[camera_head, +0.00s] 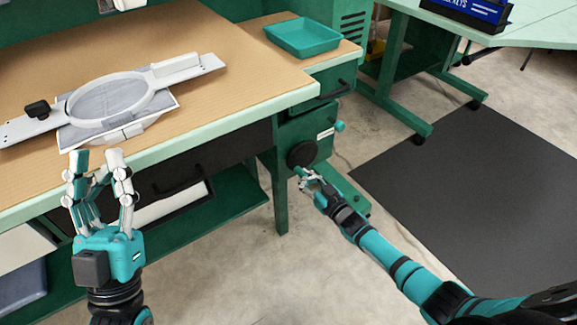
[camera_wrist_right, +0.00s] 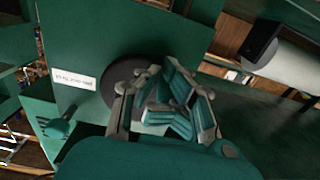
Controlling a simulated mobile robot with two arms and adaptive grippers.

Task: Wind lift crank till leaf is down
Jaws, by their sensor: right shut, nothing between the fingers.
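A round black disc (camera_head: 302,153) sits on the green end panel of the bench, and it also shows in the right wrist view (camera_wrist_right: 113,92). A teal knob (camera_head: 340,126) sticks out beside a white label; it shows at lower left in the wrist view (camera_wrist_right: 58,129). I cannot tell which part is the crank's grip. My right gripper (camera_head: 303,174) is shut and empty, just in front of the disc, hiding part of it in the wrist view. My left gripper (camera_head: 97,158) is open and empty at the bench's front edge. I cannot tell which surface is the leaf.
A white hoop frame (camera_head: 112,95) holding grey cloth lies on the wooden bench top (camera_head: 225,60). A teal tray (camera_head: 303,37) stands on the bench's right end. A dark mat (camera_head: 470,165) covers floor at right. A pale green table (camera_head: 535,22) stands behind it.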

